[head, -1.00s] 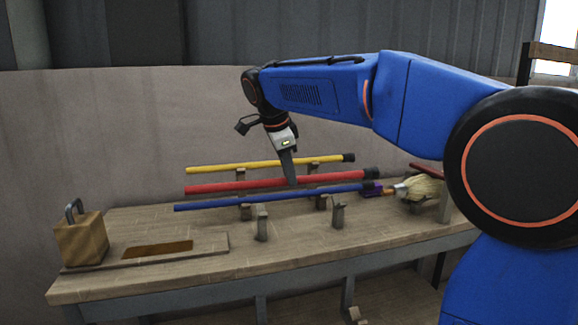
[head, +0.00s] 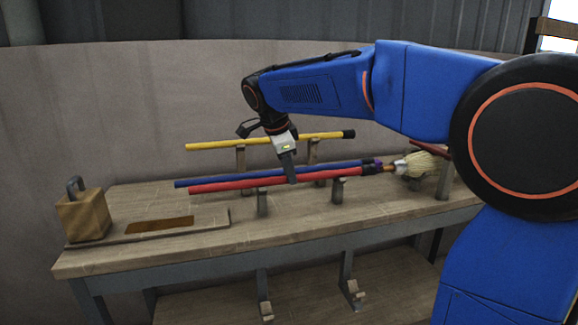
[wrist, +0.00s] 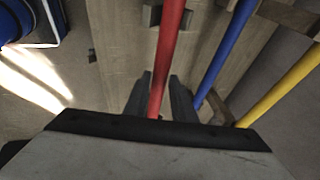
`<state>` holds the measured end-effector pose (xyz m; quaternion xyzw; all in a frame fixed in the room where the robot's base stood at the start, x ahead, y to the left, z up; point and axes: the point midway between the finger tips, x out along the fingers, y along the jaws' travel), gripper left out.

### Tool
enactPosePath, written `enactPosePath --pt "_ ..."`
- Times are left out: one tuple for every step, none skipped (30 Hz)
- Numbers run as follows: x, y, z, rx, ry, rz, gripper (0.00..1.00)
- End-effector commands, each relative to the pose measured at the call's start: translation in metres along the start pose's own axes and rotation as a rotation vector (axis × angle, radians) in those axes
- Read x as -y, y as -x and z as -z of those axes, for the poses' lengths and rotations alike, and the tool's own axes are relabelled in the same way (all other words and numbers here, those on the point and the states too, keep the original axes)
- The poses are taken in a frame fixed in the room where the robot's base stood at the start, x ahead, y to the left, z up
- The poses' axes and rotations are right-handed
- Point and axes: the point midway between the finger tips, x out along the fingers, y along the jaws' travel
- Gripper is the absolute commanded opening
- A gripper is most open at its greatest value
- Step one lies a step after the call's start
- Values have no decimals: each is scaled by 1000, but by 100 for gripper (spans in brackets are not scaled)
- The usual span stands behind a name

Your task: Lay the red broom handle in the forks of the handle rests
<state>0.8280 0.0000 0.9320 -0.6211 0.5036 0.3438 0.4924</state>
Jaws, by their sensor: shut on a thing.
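The red broom handle (head: 225,185) runs across the bench in the head view, nearly level, nearest to me of the handles. My gripper (head: 291,179) points down and is shut on it near its middle. In the wrist view the red handle (wrist: 170,45) passes between the two fingers. Two upright handle rests stand at the bench's front, the left rest (head: 262,205) and the right rest (head: 338,192). The red handle lies at or just above their tops; I cannot tell whether it sits in the forks.
The blue handle (head: 330,168) lies close behind the red one. The yellow handle (head: 215,145) is on higher rests at the back. A straw broom head (head: 424,163) is at the right. A wooden block with a handle (head: 82,215) stands at the left end.

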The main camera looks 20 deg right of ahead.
Motion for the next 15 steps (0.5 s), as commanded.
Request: enactPosePath --pt "0 -2 0 0 0 0 0" --pt "-1 -2 -1 0 0 1 0" --pt "-1 -3 -1 0 0 1 0" --pt "-1 -4 -1 0 0 1 0" --pt "-1 -4 -1 0 0 1 0" --pt "-1 -4 -1 1 0 1 0" --pt "-1 -5 -2 1 0 1 0" --pt "-1 -5 -2 1 0 1 0" --pt "-1 -5 -2 1 0 1 0" --pt "-1 -5 -2 1 0 1 0" --pt "-1 -5 -2 1 0 1 0" --pt "-1 -5 -2 1 0 1 0" --pt "-1 -5 -2 1 0 0 0" --pt "-1 -5 -2 1 0 0 0" --pt "-1 -5 -2 1 0 0 0"
